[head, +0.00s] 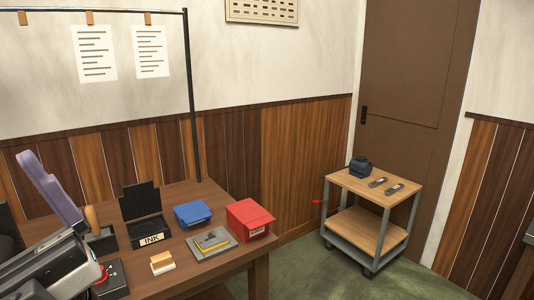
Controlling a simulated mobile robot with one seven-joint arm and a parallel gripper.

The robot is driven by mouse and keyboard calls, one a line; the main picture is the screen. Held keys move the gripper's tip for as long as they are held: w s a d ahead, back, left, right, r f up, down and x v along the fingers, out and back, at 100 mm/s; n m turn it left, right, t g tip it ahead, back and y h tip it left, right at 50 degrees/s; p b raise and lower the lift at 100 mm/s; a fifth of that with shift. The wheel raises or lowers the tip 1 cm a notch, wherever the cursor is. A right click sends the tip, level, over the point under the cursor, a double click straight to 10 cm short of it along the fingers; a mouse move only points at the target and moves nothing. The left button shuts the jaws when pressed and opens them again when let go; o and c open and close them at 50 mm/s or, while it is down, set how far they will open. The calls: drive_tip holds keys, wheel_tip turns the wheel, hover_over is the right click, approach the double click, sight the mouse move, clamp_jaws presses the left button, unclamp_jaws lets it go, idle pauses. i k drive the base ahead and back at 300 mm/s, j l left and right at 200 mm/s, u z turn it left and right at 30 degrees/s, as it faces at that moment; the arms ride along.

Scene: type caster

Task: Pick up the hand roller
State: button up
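In the head view, a tan wooden handle (92,217) stands upright on the left of the wooden table, beside a dark block. It may be the hand roller's handle; no roller drum shows, and I cannot tell for sure. My arm covers the table's near left corner and may hide part of it. A grey and black part of my arm is at the lower left. No gripper fingertips show, so I cannot see whether my gripper holds anything.
The table (205,271) also holds a black tray labelled INK (150,228), a blue box (192,214), a red box (250,217), a grey plate (212,243) and a small block (162,262). A purple piece (48,187) rises at left. A cart (350,185) stands right, with floor between.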

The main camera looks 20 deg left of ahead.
sight(92, 216)
drive_tip(key=u, duration=1.3)
